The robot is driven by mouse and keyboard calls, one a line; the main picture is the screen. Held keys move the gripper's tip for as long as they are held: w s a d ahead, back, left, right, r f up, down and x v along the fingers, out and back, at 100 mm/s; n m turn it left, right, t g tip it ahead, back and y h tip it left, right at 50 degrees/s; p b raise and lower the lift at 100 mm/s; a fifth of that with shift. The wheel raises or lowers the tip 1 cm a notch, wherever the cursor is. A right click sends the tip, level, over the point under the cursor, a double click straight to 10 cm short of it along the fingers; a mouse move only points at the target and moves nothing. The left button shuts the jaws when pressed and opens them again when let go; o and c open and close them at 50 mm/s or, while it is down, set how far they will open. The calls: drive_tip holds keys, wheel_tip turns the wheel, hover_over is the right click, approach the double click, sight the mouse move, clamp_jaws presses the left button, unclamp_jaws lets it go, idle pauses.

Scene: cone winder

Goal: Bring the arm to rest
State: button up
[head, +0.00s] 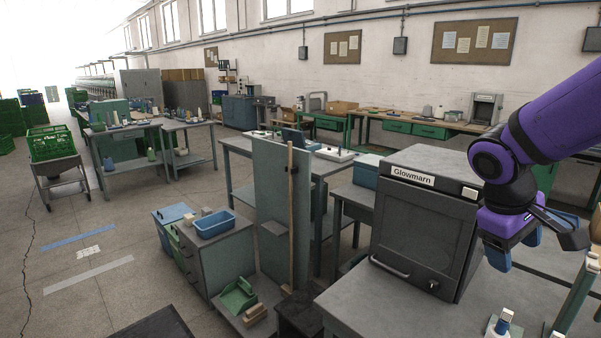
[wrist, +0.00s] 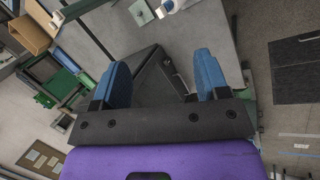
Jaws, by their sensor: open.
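My purple arm reaches in from the right edge of the head view. My gripper (head: 510,250) hangs beside the right side of the grey box labelled Glowmarn (head: 420,225). In the wrist view my gripper (wrist: 160,85) shows two blue fingers spread wide apart, with nothing held between them. A dark grey box-like shape (wrist: 155,80) lies beyond the fingers. Whether the gripper touches the grey box cannot be told.
The grey box stands on a grey table (head: 365,300). A small white and blue item (head: 500,322) stands at its front right. A cabinet with a blue tray (head: 213,223) and an upright panel (head: 268,200) stand left. The floor (head: 100,240) is open farther left.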

drive_tip(key=s+a+r+m+t+y, duration=0.4)
drive_tip(key=s+r, duration=0.5)
drive_tip(key=s, duration=0.3)
drive_tip(key=shift+a+t+y, duration=0.3)
drive_tip(key=shift+a+t, duration=0.1)
drive_tip(key=shift+a, duration=0.15)
